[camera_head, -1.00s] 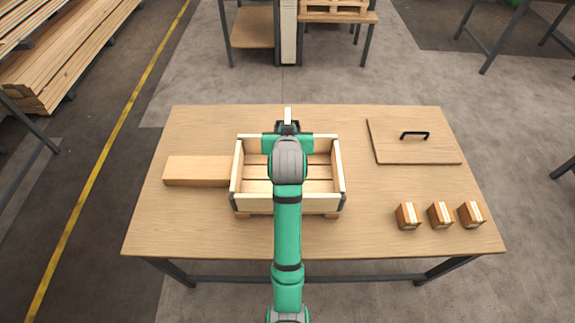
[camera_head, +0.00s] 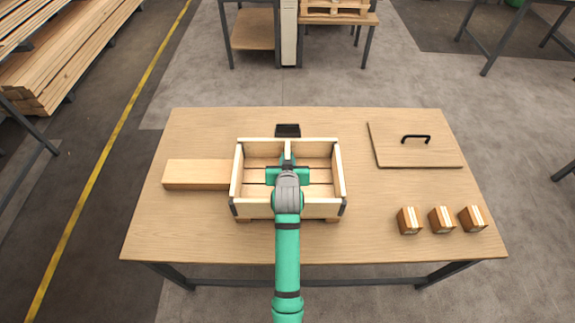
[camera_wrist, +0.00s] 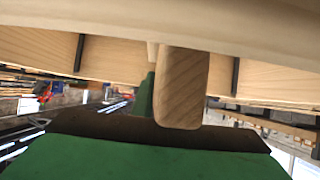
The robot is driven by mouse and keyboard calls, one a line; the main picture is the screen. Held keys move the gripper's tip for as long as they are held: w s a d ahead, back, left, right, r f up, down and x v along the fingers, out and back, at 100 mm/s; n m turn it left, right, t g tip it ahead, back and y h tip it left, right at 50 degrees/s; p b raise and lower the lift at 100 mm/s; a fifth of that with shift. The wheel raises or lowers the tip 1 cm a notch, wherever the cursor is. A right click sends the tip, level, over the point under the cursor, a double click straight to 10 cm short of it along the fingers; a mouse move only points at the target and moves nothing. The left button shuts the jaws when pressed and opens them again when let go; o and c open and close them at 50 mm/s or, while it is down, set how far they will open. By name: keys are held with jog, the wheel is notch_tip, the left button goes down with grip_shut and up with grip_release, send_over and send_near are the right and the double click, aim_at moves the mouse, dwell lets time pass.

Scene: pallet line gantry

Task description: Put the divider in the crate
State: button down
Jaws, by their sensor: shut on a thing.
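The wooden crate (camera_head: 290,206) stands open in the middle of the table, with metal-capped corners. My gripper (camera_head: 288,172) is inside the crate's outline, near its middle, and is shut on the divider (camera_head: 288,148). The divider shows as a narrow pale upright strip between my gripper and the crate's far wall. In the wrist view the divider (camera_wrist: 181,88) is a rounded wooden end at the jaws. My arm and gripper hide most of it, so I cannot tell whether it touches the crate floor.
A dark block-like holder (camera_head: 288,130) stands behind the crate. A long wooden block (camera_head: 196,174) lies against the crate's left side. A lid with a black handle (camera_head: 415,150) lies at right, with three small boxes (camera_head: 441,220) nearer the front. The table's left front is clear.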

jog(key=shift+f, duration=1.85)
jog(key=shift+f, duration=0.1)
jog(key=c, duration=1.7)
grip_release()
jog(key=v, duration=1.2)
jog(key=shift+d, duration=0.1)
